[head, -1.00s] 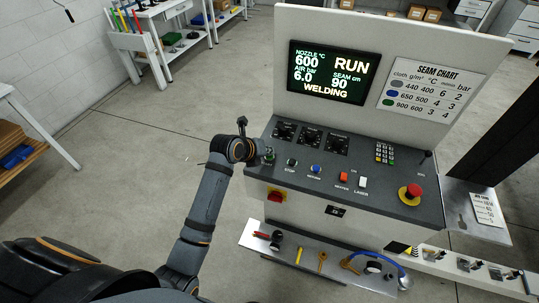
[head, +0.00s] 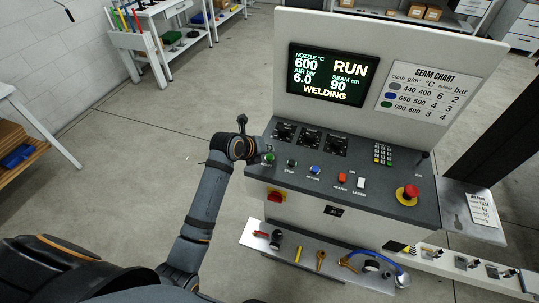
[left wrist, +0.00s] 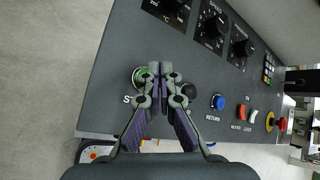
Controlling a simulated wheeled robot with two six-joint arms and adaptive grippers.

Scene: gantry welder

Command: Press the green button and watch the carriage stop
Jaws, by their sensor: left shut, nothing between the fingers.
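The green button (head: 268,157) is at the left end of the sloped grey control panel (head: 400,180). It also shows in the left wrist view (left wrist: 138,76), partly hidden behind my fingers. My left gripper (head: 262,152) is shut and empty over the panel's left edge. In the left wrist view its fingertips (left wrist: 160,68) overlap the green button's right side; I cannot tell whether they touch it. The screen (head: 331,73) reads RUN, WELDING, 600, 6.0 and 90. The carriage is not recognisable in these frames. My right gripper is not in view.
The black stop button (head: 291,162) sits just right of the green one, then the blue return button (head: 314,169). Red and white switches and a red emergency button (head: 410,191) are further right. A tool shelf (head: 310,262) juts out below.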

